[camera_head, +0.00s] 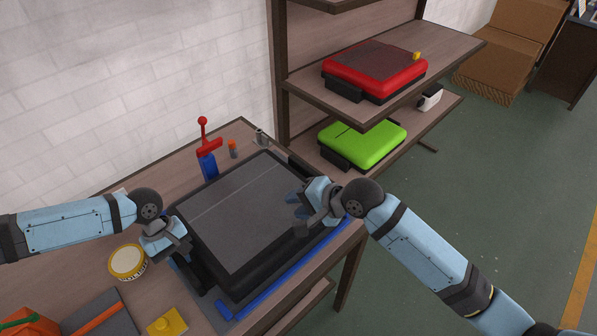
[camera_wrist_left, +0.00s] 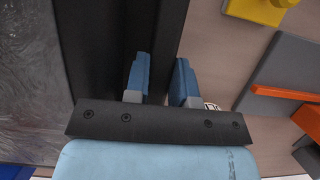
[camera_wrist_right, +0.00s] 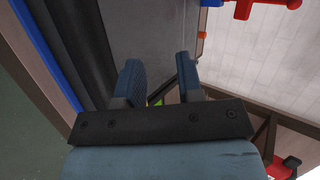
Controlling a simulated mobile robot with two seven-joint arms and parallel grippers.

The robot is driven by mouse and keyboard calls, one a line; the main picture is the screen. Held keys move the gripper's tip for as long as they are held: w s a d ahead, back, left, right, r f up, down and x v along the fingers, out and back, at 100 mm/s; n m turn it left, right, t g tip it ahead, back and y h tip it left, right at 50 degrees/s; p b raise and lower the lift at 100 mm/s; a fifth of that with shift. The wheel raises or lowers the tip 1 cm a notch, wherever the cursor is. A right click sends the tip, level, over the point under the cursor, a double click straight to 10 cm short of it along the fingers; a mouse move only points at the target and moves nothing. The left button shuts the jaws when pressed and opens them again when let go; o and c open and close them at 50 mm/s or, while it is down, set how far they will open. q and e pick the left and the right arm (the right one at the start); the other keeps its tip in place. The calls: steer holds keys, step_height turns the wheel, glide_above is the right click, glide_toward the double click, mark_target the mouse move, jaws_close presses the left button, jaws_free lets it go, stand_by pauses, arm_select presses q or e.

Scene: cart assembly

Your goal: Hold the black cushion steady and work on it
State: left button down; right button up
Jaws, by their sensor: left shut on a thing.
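The black cushion (camera_head: 245,205) lies on the wooden table, a wide block with a grey top panel and dark sides. My left gripper (camera_head: 180,245) is at its left front side. In the left wrist view its fingers (camera_wrist_left: 162,78) stand on either side of a dark edge of the cushion (camera_wrist_left: 90,40), shut on it. My right gripper (camera_head: 300,208) is over the cushion's right part. In the right wrist view its fingers (camera_wrist_right: 158,78) are apart with nothing clearly held between them. Whether they touch the cushion (camera_wrist_right: 150,30) cannot be told.
A red and blue tool (camera_head: 207,160) and an orange piece (camera_head: 232,150) stand behind the cushion. A yellow-rimmed roll (camera_head: 127,262), yellow block (camera_head: 168,322) and blue strip (camera_head: 250,286) lie around it. Red (camera_head: 375,70) and green (camera_head: 362,143) cushions sit on the shelf.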

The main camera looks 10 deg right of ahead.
steer(key=w+g+h, duration=0.2)
steer(key=w+m+g+h, duration=0.1)
steer(key=w+g+h, duration=0.1)
steer(key=shift+d+r+h, duration=0.1)
steer(key=shift+d+h, duration=0.05)
steer(key=shift+h, duration=0.15)
steer(key=d+h, duration=0.1)
steer(key=w+d+r+m+g+h, duration=0.1)
steer(key=h, duration=0.1)
steer(key=w+d+r+m+g+h, duration=0.1)
steer(key=d, duration=0.1)
steer(key=shift+w+d, duration=0.1)
steer(key=shift+w, duration=0.15)
step_height(320, 180, down, 8)
steer(key=shift+d+f, duration=0.1)
jaws_close()
steer(key=shift+r, duration=0.2)
steer(key=shift+r, duration=1.15)
